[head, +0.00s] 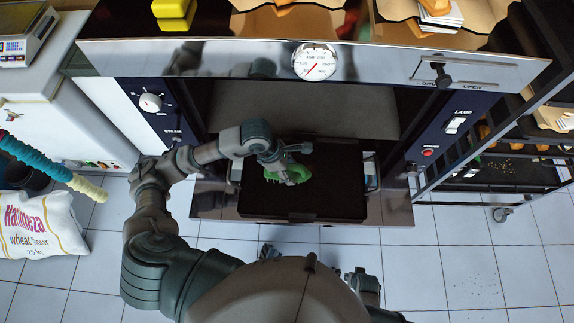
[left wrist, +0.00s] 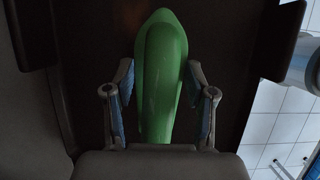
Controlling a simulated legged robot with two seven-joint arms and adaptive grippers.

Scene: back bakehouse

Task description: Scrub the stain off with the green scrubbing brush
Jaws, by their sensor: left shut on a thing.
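The green scrubbing brush (head: 292,172) is over the black tray-like surface (head: 335,195) in front of the open oven. My left gripper (head: 277,160) is shut on the brush. In the left wrist view the smooth green back of the brush (left wrist: 160,80) sits between the two fingers of the left gripper (left wrist: 161,110). The bristles are mostly hidden, and I cannot tell whether they touch the surface. I cannot make out a stain on the dark surface.
The oven front with its round gauge (head: 314,63) stands just beyond the tray. A black rack (head: 480,140) stands at the right. A flour sack (head: 42,222) and a teal-and-cream roller (head: 45,162) are at the left.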

